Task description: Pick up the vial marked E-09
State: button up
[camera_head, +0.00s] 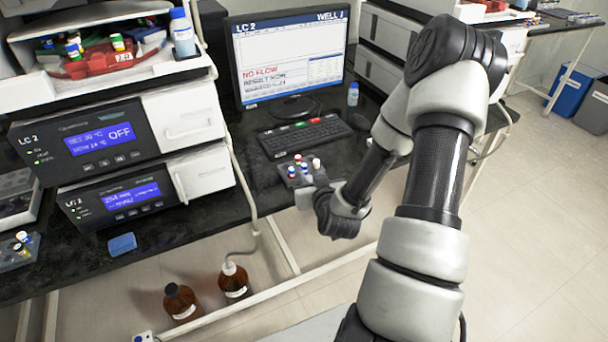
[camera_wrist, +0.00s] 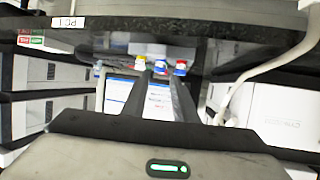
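A small grey rack (camera_head: 297,182) with several capped vials (camera_head: 304,168) stands at the bench's front edge, below the keyboard. Blue, white and red show on the vials; no marking is legible, so I cannot tell which is E-09. My gripper (camera_head: 319,180) is beside the rack's right side, partly hidden by my wrist. In the wrist view my gripper (camera_wrist: 157,75) has its two fingers apart. I see none clearly gripped.
A keyboard (camera_head: 305,136) and monitor (camera_head: 290,58) stand behind the rack. A small bottle (camera_head: 353,94) is right of the monitor. LC 2 instruments (camera_head: 100,140) fill the left, with a blue sponge (camera_head: 122,244) in front. Tubing (camera_head: 239,170) hangs left of the rack; brown bottles (camera_head: 180,302) stand below.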

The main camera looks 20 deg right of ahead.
aim_at(305, 167)
jog(key=shift+x, duration=2.95)
jog(key=shift+w+r, duration=0.1)
jog(key=shift+r, duration=0.05)
jog(key=c, duration=0.6)
